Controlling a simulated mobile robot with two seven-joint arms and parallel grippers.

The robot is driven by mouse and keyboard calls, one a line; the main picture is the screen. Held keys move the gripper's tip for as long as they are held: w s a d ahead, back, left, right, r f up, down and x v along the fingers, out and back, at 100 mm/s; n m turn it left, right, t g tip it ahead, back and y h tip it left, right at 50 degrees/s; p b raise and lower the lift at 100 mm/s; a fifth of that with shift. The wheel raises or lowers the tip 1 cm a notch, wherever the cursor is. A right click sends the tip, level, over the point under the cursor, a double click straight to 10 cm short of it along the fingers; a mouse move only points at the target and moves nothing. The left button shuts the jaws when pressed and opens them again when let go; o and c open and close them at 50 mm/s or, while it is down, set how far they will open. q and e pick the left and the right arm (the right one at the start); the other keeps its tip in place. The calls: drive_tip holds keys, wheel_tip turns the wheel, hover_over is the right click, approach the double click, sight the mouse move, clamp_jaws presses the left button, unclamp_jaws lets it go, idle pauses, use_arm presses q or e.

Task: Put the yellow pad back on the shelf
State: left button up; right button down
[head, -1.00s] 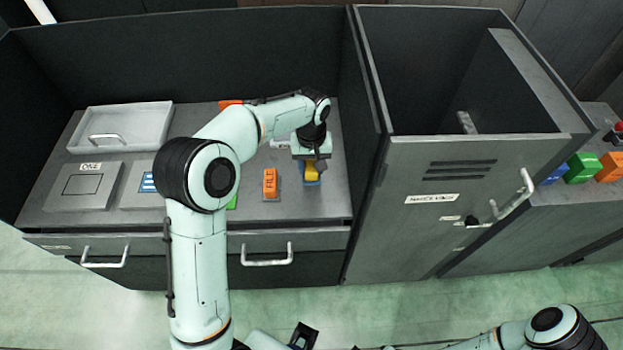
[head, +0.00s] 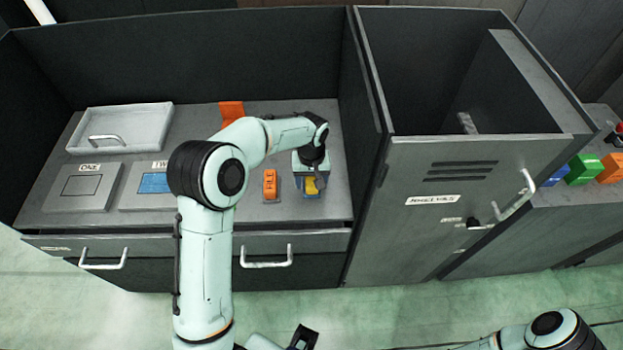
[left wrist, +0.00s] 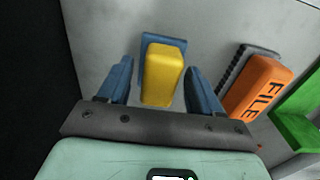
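The yellow pad (left wrist: 163,74) is a block with a blue backing, on the grey surface. In the head view the yellow pad (head: 311,186) shows just below my left wrist, beside an orange block. My left gripper (left wrist: 158,68) is open, with one blue finger on each side of the pad and a visible gap to each. In the head view my left gripper (head: 311,178) is over the pad and partly hides it.
A grey tray (head: 122,125) and flat panels (head: 83,187) lie at left. A tall locker (head: 470,185) stands at right.

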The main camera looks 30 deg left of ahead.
sight(311, 180)
use_arm(q)
drive_tip(key=shift+r, duration=0.55)
wheel_tip(311, 180, up, 11)
drive_tip(key=p, duration=0.1)
drive_tip(key=shift+r, duration=0.15)
use_arm(e)
drive_tip(key=shift+w+r, duration=0.45)
drive_tip(key=shift+r, duration=0.35)
drive_tip(key=shift+s, duration=0.1)
